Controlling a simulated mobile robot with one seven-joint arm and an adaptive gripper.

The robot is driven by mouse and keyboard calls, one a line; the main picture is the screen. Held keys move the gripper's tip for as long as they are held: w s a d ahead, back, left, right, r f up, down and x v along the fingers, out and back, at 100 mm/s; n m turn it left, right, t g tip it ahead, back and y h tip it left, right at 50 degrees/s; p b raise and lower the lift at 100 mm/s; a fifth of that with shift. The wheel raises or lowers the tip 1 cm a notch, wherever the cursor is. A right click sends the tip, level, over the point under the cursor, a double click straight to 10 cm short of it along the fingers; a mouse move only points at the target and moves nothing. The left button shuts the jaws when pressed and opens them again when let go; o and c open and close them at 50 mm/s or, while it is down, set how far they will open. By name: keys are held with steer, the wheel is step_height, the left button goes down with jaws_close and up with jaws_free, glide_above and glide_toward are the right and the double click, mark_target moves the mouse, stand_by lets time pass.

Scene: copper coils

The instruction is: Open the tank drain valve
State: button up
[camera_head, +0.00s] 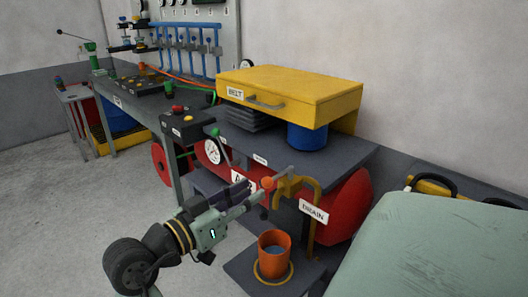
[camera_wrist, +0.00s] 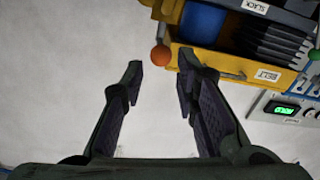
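The drain valve's lever (camera_head: 281,175) ends in an orange ball knob (camera_head: 268,183) at the front of the red tank (camera_head: 348,210). A yellow drain pipe (camera_head: 311,240) bends down beside a DRAIN sign (camera_head: 316,212). My gripper (camera_head: 250,194) reaches up from the lower left, with its fingertips close to the knob. In the wrist view my gripper (camera_wrist: 160,66) is open and empty. The orange knob (camera_wrist: 160,56) shows in the gap between the fingertips, seemingly just beyond them. I cannot tell whether any finger touches it.
An orange cup (camera_head: 273,260) stands on a low dark platform (camera_head: 310,273) below the pipe. The bench above carries a yellow BELT drawer unit (camera_head: 320,92) and a control box (camera_head: 186,127). A pale green surface (camera_head: 450,250) fills the lower right. The floor (camera_head: 50,220) at left is clear.

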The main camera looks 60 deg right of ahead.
steer(key=shift+w+a, duration=0.2)
steer(key=shift+a, duration=0.8)
steer(key=shift+w+a, duration=0.15)
steer(key=shift+a, duration=0.85)
